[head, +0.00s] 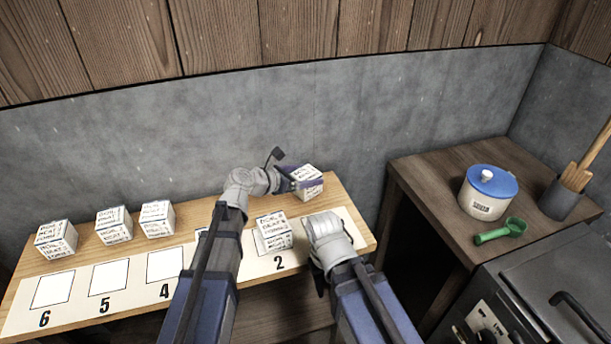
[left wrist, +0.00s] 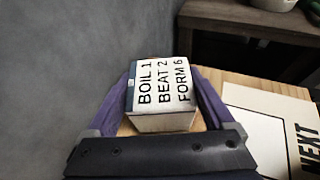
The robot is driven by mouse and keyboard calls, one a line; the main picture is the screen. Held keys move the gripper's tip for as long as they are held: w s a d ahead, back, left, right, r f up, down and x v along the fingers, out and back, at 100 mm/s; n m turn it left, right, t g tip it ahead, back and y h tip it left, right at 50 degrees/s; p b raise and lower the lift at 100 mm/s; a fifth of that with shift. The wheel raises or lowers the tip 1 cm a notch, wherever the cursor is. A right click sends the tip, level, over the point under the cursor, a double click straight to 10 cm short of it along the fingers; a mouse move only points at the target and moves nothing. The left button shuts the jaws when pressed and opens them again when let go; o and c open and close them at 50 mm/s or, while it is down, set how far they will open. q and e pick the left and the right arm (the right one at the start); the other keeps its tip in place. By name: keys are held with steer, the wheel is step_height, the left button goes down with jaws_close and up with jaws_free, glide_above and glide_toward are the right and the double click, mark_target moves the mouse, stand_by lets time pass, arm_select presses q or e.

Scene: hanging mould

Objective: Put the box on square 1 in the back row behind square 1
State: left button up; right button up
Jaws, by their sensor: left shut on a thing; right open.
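My left gripper (head: 292,182) is shut on a white box (head: 309,181) at the right part of the wooden board's back row. In the left wrist view the box (left wrist: 163,93) sits between both fingers, its top reading "BOIL 1 BEAT 2 FORM 6". It is at the back edge, behind the strip's right end; I cannot tell whether it touches the board. The strip's right-end square (left wrist: 256,142), beside the word "NEXT", looks empty in the wrist view. My right gripper (head: 320,283) is low at the board's front, its open fingers mostly hidden by its wrist.
Another box (head: 273,232) stands on square 2. Several boxes stand in the back row at left, behind squares 6, 5 and 4 (head: 165,265). My left arm covers most of square 3. A side table (head: 420,185) at right holds a blue-lidded pot (head: 487,192) and green scoop (head: 501,232).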

arm_select(q)
steer(key=shift+f+b, duration=0.6)
steer(key=o, duration=1.4)
steer(key=shift+o, duration=0.2)
steer(key=shift+r, duration=0.1)
steer(key=p+v, duration=0.3)
steer(key=v, duration=0.4)
steer(key=shift+s+a+r, duration=0.15)
steer(key=shift+s+a, duration=0.1)
